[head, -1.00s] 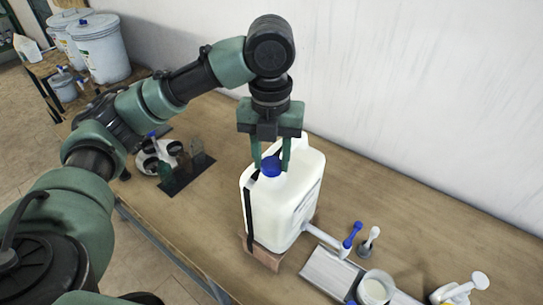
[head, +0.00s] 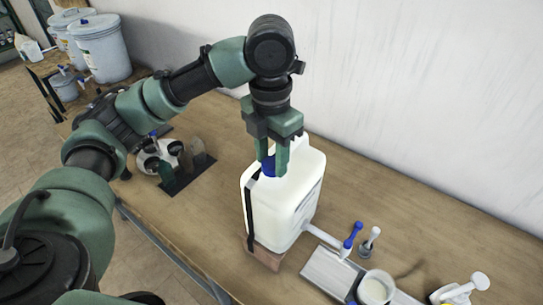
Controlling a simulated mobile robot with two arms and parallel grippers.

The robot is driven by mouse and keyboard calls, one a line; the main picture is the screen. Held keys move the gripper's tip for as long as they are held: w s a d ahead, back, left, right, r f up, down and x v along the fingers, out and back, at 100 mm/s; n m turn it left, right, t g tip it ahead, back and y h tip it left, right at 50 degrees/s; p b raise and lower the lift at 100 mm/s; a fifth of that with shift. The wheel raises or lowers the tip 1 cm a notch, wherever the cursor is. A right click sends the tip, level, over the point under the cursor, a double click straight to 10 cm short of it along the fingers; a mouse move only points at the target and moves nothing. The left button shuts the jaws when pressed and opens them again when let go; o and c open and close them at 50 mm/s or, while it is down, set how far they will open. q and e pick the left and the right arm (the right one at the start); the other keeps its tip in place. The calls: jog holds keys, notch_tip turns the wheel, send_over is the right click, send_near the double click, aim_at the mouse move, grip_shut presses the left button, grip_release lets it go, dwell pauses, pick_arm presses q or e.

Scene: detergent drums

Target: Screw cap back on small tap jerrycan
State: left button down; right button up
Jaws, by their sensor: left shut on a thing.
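The small tap jerrycan (head: 282,213) is a white, upright can with a dark strap down its side. It stands on a wooden block (head: 262,255) on the table. The blue cap (head: 268,167) is at the jerrycan's neck, partly hidden by the fingers. My left gripper (head: 271,165) points down from above and is shut on the blue cap. I cannot tell how the cap's thread sits on the neck. A tap with a blue lever (head: 352,236) is at the jerrycan's lower right. My right gripper does not show.
A cup of white liquid (head: 375,288) stands on a light tray (head: 328,270) by the tap. A grey-headed tap piece (head: 369,240) and a white spray bottle (head: 461,290) are to the right. A dark rack (head: 188,177) is left. Drums (head: 100,48) stand far back left.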

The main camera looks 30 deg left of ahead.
pick_arm(q)
jog(key=shift+f, duration=0.1)
jog(key=m, duration=0.3)
jog(key=shift+m, duration=0.4)
jog(key=c, duration=1.1)
grip_release()
jog(key=shift+m, duration=0.3)
jog(key=o, duration=0.7)
jog(key=shift+r, duration=4.05)
